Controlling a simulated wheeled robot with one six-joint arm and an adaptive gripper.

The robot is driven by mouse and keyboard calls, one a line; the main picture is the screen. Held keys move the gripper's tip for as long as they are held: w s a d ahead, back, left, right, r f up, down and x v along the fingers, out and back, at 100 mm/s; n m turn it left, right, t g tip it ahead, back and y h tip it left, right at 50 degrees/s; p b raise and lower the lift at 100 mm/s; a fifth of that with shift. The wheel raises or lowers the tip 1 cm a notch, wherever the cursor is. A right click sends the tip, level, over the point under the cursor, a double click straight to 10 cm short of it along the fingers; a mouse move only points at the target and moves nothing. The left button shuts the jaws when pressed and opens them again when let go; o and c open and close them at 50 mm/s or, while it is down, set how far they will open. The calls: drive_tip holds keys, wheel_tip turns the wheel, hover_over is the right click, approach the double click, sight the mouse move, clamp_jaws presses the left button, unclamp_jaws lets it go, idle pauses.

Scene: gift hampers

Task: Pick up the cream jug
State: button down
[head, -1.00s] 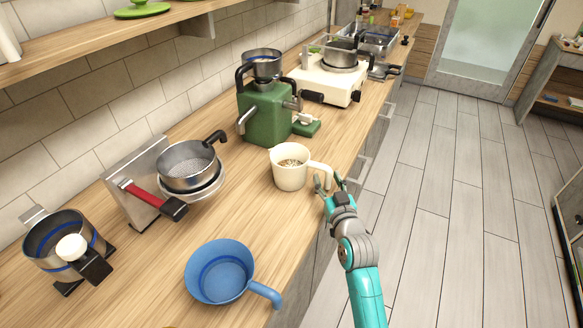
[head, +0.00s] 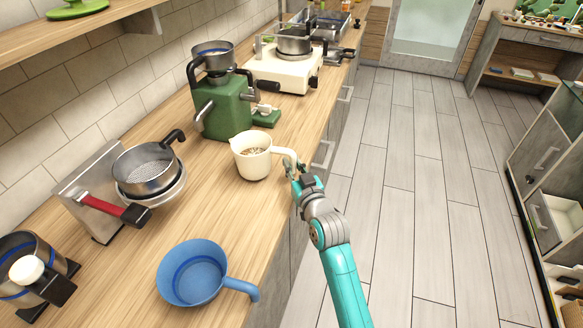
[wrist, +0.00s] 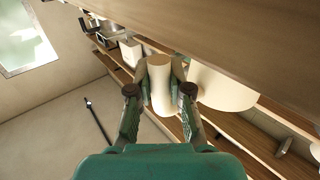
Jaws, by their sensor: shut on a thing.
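The cream jug (head: 251,160) has a spout on its left and a handle on its right. Something brown shows inside it. It is upright near the front edge of the wooden counter; I cannot tell whether its base touches the counter. My gripper (head: 292,168) is at the handle, right of the jug body. In the wrist view my gripper (wrist: 160,88) has its fingers closed on both sides of the cream handle (wrist: 160,85), with the jug body (wrist: 222,88) just to the right.
A blue pan (head: 192,274) sits nearer on the counter (head: 215,215). A green machine (head: 222,108) stands behind the jug, and a metal stand with a strainer pot (head: 147,168) is to the left. A white stove (head: 282,72) is farther back. The floor at right is open.

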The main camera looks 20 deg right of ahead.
sight(292, 151)
drive_tip(key=shift+r, duration=4.35)
drive_tip(key=shift+a, duration=0.15)
